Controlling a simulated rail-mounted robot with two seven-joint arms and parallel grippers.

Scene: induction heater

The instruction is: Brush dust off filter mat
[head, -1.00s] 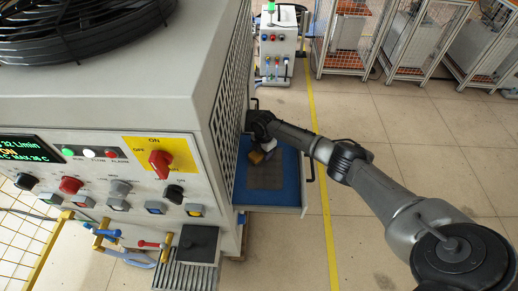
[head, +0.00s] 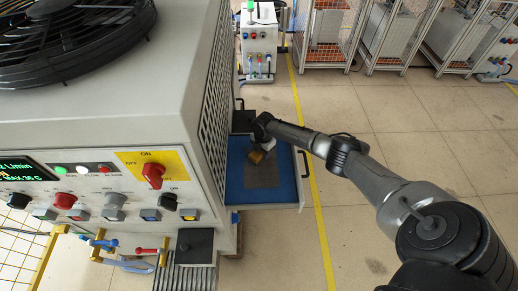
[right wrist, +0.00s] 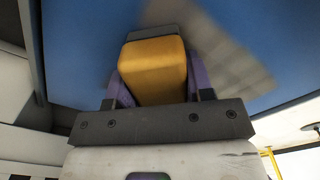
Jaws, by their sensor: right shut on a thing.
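The filter mat (head: 263,177) is a flat grey-brown sheet lying in the blue-lined drawer (head: 289,183) on the heater's right side. My right gripper (head: 262,149) is over the mat's far part, shut on a brush with a yellow-brown block (head: 256,157). In the right wrist view, the block (right wrist: 153,70) sits between the purple fingers of my gripper (right wrist: 155,88), and the mat (right wrist: 232,62) appears blurred behind it. The bristles are mostly hidden, so I cannot tell whether they touch the mat. Dust is too small to make out. My left gripper is out of view.
The heater cabinet (head: 115,110), with its vented side, stands close to the drawer's left. The drawer has a handle (head: 305,164) at its right. A small control cabinet (head: 259,45) and wire cages (head: 395,35) stand behind. The tiled floor to the right is free.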

